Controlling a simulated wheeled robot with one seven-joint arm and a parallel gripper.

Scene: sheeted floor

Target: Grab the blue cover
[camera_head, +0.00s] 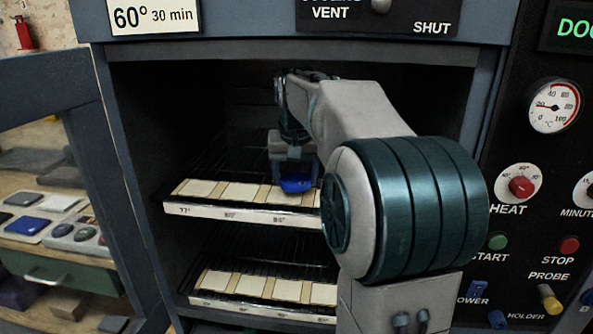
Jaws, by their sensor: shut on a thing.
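The blue cover (296,184) is a small, dark-blue piece just above the upper rack inside the open oven chamber. My gripper (292,170) is shut on it from above, with my arm reaching in from the right front. The cover is over the row of pale tiles near the rack's front edge. I cannot tell whether it touches a tile. My arm hides the right part of both racks.
The upper rack (245,217) and lower rack (262,311) each carry a row of pale tiles behind a labelled front strip. The glass door (50,75) stands open at left. A control panel (540,180) with knobs and buttons is at right.

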